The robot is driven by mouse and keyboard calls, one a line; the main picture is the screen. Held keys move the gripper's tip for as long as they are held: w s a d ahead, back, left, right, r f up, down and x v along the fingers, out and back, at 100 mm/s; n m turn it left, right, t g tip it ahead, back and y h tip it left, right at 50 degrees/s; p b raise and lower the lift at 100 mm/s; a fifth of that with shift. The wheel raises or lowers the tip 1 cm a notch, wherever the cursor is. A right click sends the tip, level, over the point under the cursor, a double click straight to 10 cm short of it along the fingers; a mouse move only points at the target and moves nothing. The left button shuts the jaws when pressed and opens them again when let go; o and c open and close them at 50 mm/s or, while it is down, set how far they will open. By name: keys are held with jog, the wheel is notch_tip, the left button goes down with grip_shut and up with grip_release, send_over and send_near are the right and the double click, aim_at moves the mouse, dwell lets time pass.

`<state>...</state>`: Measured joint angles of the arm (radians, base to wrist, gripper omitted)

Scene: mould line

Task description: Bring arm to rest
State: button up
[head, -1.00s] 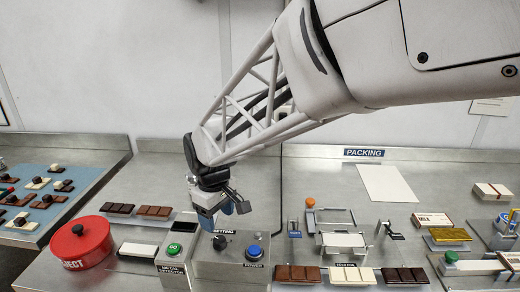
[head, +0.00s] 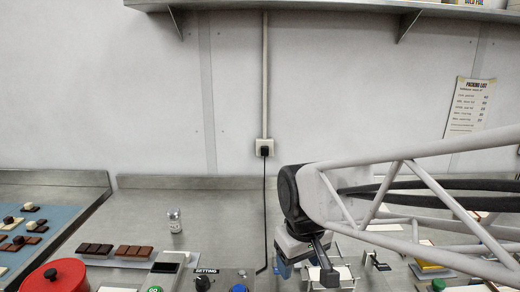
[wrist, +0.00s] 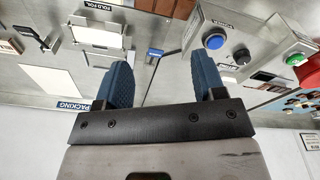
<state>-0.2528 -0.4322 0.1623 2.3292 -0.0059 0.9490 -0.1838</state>
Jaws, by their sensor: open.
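My gripper (head: 300,268) hangs over the steel bench, right of the blue power button (head: 239,288) in the head view. In the wrist view my gripper (wrist: 163,65) shows two blue fingers set wide apart, with nothing between them. My white lattice arm reaches in from the right edge of the head view. It hides part of the packing side of the bench.
A red lidded pot (head: 55,276) stands front left. Chocolate bars (head: 94,249) and a small jar (head: 174,220) are on the bench (head: 215,215). A black cord (head: 265,205) runs down from a wall socket (head: 264,147). A shelf (head: 320,10) overhangs the back.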

jog(key=s+d+m+t, duration=0.1)
jog(key=s+d+m, duration=0.4)
jog(key=s+d, duration=0.5)
jog(key=shift+s+d+f+h, duration=0.25)
jog(key=shift+d+h, duration=0.05)
dwell(2.9)
